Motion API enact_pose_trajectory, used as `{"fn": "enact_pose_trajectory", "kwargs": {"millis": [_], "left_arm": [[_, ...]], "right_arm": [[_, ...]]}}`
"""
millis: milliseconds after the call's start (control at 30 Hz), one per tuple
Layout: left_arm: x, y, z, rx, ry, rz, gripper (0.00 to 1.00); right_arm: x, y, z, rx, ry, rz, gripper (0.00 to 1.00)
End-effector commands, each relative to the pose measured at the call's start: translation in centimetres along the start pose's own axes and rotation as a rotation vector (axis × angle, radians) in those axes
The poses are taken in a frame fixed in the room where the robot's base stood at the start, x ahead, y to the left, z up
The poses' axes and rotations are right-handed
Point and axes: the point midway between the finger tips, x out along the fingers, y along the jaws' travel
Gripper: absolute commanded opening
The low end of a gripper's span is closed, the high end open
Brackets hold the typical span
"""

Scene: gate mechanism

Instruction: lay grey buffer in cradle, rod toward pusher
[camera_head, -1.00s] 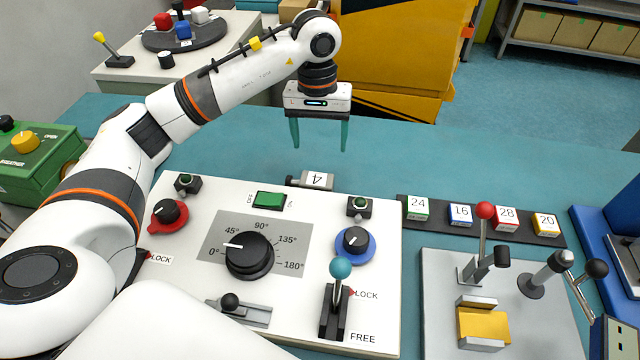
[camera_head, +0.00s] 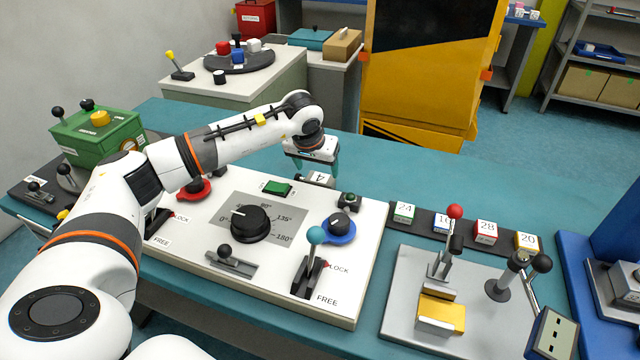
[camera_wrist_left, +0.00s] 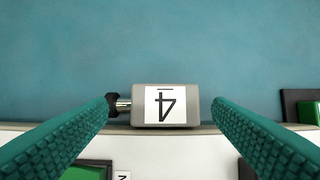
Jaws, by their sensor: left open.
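The grey buffer (camera_head: 319,179), a small block with a white label marked 4, lies just behind the white control panel. In the left wrist view the buffer (camera_wrist_left: 142,91) sits between the fingers, with its short metal rod and dark end pointing left. My left gripper (camera_head: 312,168) is open and low over the buffer, one finger on each side; the wrist view shows a gap at the right finger (camera_wrist_left: 225,108), while the left finger is close to the rod end. A yellow block with grey end pieces (camera_head: 441,314), apparently the cradle, stands on the grey plate at front right. My right gripper is out of view.
The white panel (camera_head: 190,238) with knobs and levers fills the front middle. A red-knobbed lever (camera_head: 455,212) and a black-knobbed lever (camera_head: 541,263) rise beside the yellow block. A dark strip of numbered blocks (camera_head: 485,232) lies behind. Blue table is clear behind the buffer.

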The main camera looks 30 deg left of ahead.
Motion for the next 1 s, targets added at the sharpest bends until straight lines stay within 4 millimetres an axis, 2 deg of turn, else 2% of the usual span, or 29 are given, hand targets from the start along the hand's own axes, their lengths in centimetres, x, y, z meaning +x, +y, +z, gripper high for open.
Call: {"fn": "enact_pose_trajectory", "kwargs": {"millis": [167, 467, 733, 767, 1000], "left_arm": [[1.2, -0.2, -0.2, 0.0, 0.003, -0.001, 0.75], [5.3, -0.4, -0.7, -0.001, 0.003, -0.001, 0.75], [5.7, -0.3, -0.6, -0.001, 0.001, -0.001, 0.75], [5.7, -0.3, -0.6, -0.001, 0.001, -0.001, 0.73], [5.7, -0.3, -0.6, -0.001, 0.001, -0.001, 0.34]], "right_arm": [[-0.5, -0.9, -0.2, -0.003, 0.003, -0.011, 0.0], [-1.4, -1.6, -0.4, 0.0, 0.007, -0.02, 0.0], [-1.4, -1.6, -0.5, 0.001, 0.009, -0.02, 0.0], [-1.4, -1.6, -0.5, 0.001, 0.009, -0.02, 0.0], [-1.4, -1.2, -0.5, 0.002, 0.009, -0.015, 0.0]]}}
